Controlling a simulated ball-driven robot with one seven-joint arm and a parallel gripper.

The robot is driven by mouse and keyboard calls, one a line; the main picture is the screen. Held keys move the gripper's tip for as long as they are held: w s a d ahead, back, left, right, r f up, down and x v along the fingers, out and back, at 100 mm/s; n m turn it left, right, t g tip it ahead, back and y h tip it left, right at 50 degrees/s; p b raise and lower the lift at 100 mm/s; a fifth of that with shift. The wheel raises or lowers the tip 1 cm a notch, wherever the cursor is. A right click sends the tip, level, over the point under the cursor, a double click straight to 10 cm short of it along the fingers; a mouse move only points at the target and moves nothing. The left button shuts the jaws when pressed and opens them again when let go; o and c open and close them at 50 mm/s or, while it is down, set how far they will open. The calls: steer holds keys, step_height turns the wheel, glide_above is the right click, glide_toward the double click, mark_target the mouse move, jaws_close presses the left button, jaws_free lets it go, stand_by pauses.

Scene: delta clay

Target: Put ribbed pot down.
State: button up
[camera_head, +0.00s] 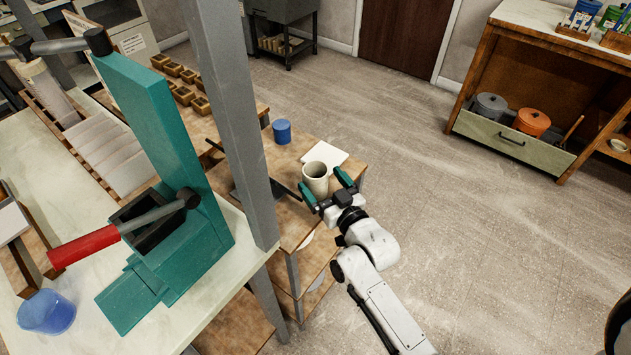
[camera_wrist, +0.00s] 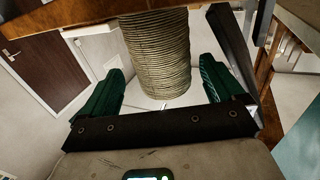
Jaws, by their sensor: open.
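The ribbed pot (camera_head: 316,181) is a cream cylinder, upright at the near edge of the wooden table in the head view. In the wrist view my gripper (camera_wrist: 162,82) is open, with a visible gap between each finger and the pot. The pot's base is partly hidden, so its exact contact with the table is hard to see.
A white square tile (camera_head: 326,153) lies just behind the pot. A blue cup (camera_head: 282,131) stands farther back on the wooden table (camera_head: 283,160). A grey post (camera_head: 236,120) and a green press (camera_head: 150,130) rise to the left. Open floor (camera_head: 480,230) lies to the right.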

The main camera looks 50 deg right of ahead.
mark_target(310, 168)
steer(key=p+x, duration=0.1)
steer(key=x, duration=0.4)
steer(key=shift+w+a+r, duration=0.1)
steer(key=shift+a, duration=0.1)
steer(key=c, duration=1.1)
steer(key=shift+c, duration=0.5)
steer(key=shift+r+p, duration=0.15)
steer(key=shift+p, duration=0.15)
